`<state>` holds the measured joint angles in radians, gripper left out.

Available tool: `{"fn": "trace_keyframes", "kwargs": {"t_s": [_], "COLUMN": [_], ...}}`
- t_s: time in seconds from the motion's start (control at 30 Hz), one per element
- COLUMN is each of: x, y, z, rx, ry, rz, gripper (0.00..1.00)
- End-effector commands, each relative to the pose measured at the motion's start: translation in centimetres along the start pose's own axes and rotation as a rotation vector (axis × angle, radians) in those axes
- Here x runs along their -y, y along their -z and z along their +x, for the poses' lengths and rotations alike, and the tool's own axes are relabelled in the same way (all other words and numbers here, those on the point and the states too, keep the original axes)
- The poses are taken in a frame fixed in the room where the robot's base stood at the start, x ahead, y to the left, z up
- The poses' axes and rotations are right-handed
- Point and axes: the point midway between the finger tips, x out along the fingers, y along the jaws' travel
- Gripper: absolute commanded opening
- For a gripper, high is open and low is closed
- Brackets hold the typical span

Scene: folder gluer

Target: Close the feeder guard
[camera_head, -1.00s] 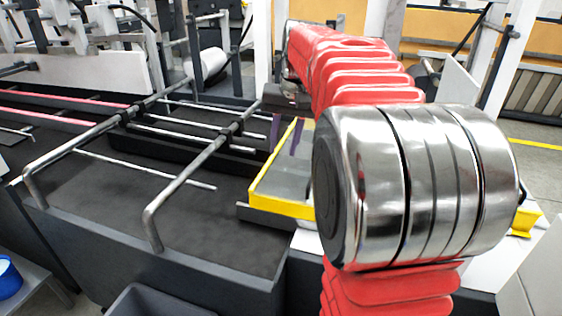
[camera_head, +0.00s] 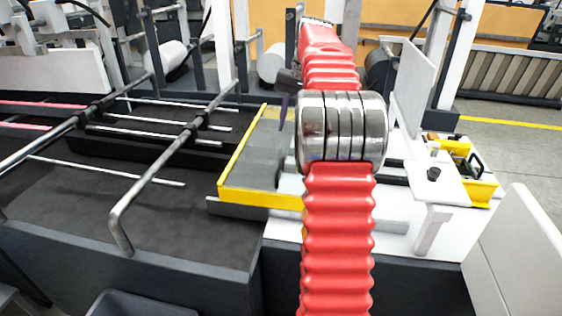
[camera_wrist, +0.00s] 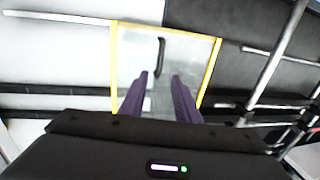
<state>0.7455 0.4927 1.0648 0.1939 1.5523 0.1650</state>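The feeder guard (camera_head: 229,193) is a see-through panel in a yellow frame, beside the black bed in the head view. My red and chrome arm covers its right part. It looks low and roughly flat there; I cannot tell its exact tilt. In the wrist view the guard (camera_wrist: 195,62) lies ahead of my gripper, with a dark bar handle (camera_wrist: 161,58) near its middle. My gripper (camera_wrist: 159,80) has two purple fingers, spread apart with nothing visible between them. They point at the guard, below the handle in the picture. In the head view one purple finger (camera_head: 283,113) shows above the panel.
Metal rails (camera_head: 160,178) run over the black bed (camera_head: 75,215) left of the guard. A white post (camera_head: 240,50) stands behind. At right are a yellow tray (camera_head: 482,190), a white stand (camera_head: 437,185) and upright white panels (camera_head: 515,255). Open floor (camera_head: 520,150) lies beyond.

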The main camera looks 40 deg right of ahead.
Motion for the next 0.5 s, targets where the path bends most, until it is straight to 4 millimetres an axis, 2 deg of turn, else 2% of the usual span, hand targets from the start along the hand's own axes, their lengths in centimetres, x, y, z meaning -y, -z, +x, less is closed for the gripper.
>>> {"fn": "trace_keyframes", "kwargs": {"t_s": [0.27, 0.5], "x": [0.0, 0.0], "y": [-0.1, -0.1], "z": [1.4, 4.8], "rx": [0.002, 0.002], "ry": [0.000, 0.000], "rz": [-0.001, -0.001], "gripper": [0.29, 0.29]}}
